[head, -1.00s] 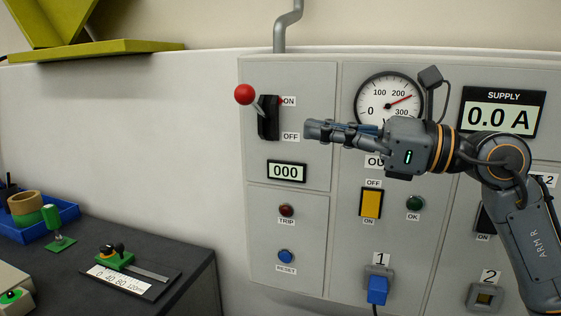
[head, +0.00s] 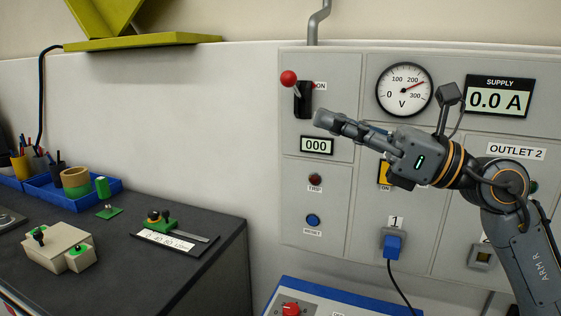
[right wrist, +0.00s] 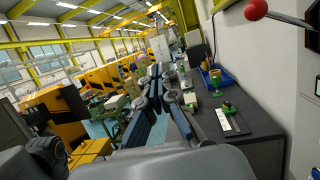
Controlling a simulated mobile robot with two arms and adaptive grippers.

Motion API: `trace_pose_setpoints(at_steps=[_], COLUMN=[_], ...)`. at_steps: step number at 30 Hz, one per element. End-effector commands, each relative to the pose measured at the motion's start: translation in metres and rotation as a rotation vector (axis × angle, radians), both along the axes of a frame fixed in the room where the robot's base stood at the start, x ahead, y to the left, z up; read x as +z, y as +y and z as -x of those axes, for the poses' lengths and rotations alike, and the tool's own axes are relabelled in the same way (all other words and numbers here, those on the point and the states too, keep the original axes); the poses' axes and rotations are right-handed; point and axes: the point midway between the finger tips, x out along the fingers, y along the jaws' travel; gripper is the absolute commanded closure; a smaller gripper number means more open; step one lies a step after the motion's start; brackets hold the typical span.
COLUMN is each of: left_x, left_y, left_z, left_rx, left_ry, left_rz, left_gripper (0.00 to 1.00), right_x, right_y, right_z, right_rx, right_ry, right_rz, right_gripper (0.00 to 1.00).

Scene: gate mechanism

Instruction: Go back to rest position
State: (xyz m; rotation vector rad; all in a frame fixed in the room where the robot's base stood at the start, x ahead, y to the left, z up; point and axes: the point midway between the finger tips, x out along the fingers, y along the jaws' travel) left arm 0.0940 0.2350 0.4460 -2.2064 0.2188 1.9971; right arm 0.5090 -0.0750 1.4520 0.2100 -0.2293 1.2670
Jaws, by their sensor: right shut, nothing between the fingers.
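My right gripper (head: 322,119) is shut and empty in the head view. It is held in front of the grey panel (head: 325,180), pointing left, below the lever with the red ball knob (head: 289,78). The lever is up at ON, and the gripper looks apart from it. In the right wrist view the fingers (right wrist: 160,72) are together and point into the room, with the red knob (right wrist: 256,10) at the upper right. My left gripper is in neither view.
A dark workbench (head: 120,270) on the left holds a blue tray (head: 100,193), a green slide gauge (head: 160,220) and a beige block (head: 58,247). Outlet 1 holds a blue plug (head: 392,246) with a hanging cable. A blue-edged box with a red knob (head: 291,309) is at the bottom.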

Motion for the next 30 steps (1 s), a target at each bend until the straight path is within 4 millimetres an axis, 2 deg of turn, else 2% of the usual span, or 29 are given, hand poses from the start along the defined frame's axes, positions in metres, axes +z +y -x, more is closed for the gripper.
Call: trace_pose_setpoints(at_steps=[5, 8, 11, 14, 17, 18, 20, 22, 26, 27, 30], left_x=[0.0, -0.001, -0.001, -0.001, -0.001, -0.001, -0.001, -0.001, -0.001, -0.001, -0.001], left_y=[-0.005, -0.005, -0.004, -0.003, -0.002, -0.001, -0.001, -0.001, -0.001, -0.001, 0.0], left_z=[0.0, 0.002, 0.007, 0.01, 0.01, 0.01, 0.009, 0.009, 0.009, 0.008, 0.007], left_rx=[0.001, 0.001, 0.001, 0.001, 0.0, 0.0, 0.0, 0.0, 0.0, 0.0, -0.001], left_ry=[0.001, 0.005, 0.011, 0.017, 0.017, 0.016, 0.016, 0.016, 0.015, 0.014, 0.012], left_rz=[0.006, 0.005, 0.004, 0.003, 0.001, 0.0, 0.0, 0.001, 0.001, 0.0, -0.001], left_gripper=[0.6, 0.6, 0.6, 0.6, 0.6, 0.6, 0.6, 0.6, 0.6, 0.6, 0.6], right_x=[-0.005, -0.01, -0.022, -0.052, -0.109, -0.136, -0.178, -0.23, -0.325, -0.354, -0.421], right_y=[-0.003, -0.013, -0.031, -0.061, -0.101, -0.115, -0.132, -0.148, -0.166, -0.169, -0.17], right_z=[0.003, 0.0, -0.008, -0.025, -0.045, -0.051, -0.056, -0.055, -0.034, -0.023, 0.013], right_rx=[0.065, 0.095, 0.114, 0.106, 0.046, 0.009, -0.054, -0.139, -0.328, -0.395, -0.576], right_ry=[0.125, 0.226, 0.364, 0.563, 0.811, 0.902, 1.028, 1.167, 1.403, 1.471, 1.634], right_rz=[-0.225, -0.393, -0.604, -0.885, -1.209, -1.324, -1.477, -1.638, -1.894, -1.963, -2.119], right_gripper=[1.0, 1.0, 1.0, 1.0, 1.0, 1.0, 1.0, 1.0, 1.0, 1.0, 1.0])
